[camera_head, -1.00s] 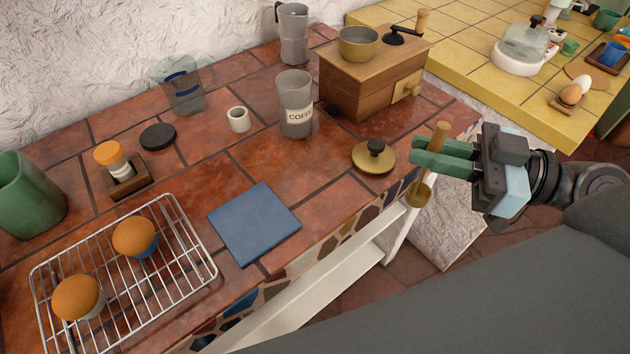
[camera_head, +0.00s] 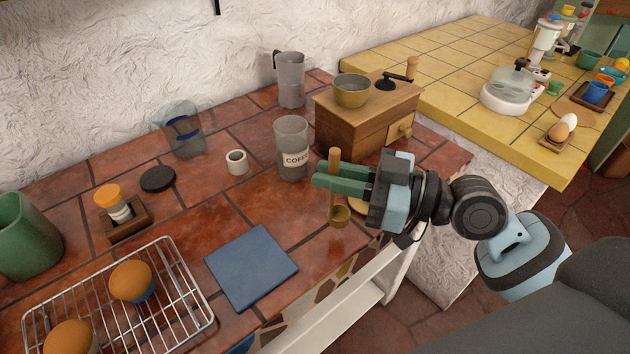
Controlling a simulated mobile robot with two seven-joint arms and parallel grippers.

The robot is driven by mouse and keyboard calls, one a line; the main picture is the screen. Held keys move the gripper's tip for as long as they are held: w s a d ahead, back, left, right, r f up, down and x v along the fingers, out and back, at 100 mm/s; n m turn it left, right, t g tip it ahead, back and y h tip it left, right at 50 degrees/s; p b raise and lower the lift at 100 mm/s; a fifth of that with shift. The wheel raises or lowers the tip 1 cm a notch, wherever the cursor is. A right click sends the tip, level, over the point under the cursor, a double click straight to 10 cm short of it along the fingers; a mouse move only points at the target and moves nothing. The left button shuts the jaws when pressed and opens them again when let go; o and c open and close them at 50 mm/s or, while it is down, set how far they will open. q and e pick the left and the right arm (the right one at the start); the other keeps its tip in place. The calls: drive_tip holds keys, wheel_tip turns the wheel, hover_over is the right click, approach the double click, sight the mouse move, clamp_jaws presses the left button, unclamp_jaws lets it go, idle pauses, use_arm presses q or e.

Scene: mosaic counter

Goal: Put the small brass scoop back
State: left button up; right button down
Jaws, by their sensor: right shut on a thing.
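The small brass scoop (camera_head: 340,215) hangs upright, bowl down, with its wooden handle (camera_head: 334,160) between the green fingers of my right gripper (camera_head: 336,181). The gripper is shut on the handle, over the counter's front part. The clear jar labelled COFFEE (camera_head: 293,148) stands open just behind and left of the gripper. A brass lid (camera_head: 359,204) lies on the counter, mostly hidden behind my gripper. My left gripper is not in view.
A small white cup (camera_head: 237,162), a dark round lid (camera_head: 158,179) and a blue tile (camera_head: 250,266) lie to the left. A wire rack (camera_head: 185,280) holds muffins.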

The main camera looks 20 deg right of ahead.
drive_tip(key=a+f, duration=0.1)
drive_tip(key=w+f, duration=0.1)
drive_tip(key=w+a+f, duration=0.1)
drive_tip(key=f, duration=0.1)
drive_tip(key=shift+w+a+f, duration=0.1)
drive_tip(key=shift+w+a, duration=0.05)
drive_tip(key=shift+a, duration=0.15)
drive_tip(key=c, duration=1.5)
unclamp_jaws()
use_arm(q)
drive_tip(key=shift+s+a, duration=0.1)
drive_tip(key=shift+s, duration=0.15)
use_arm(e)
drive_tip(key=shift+o, duration=0.5)
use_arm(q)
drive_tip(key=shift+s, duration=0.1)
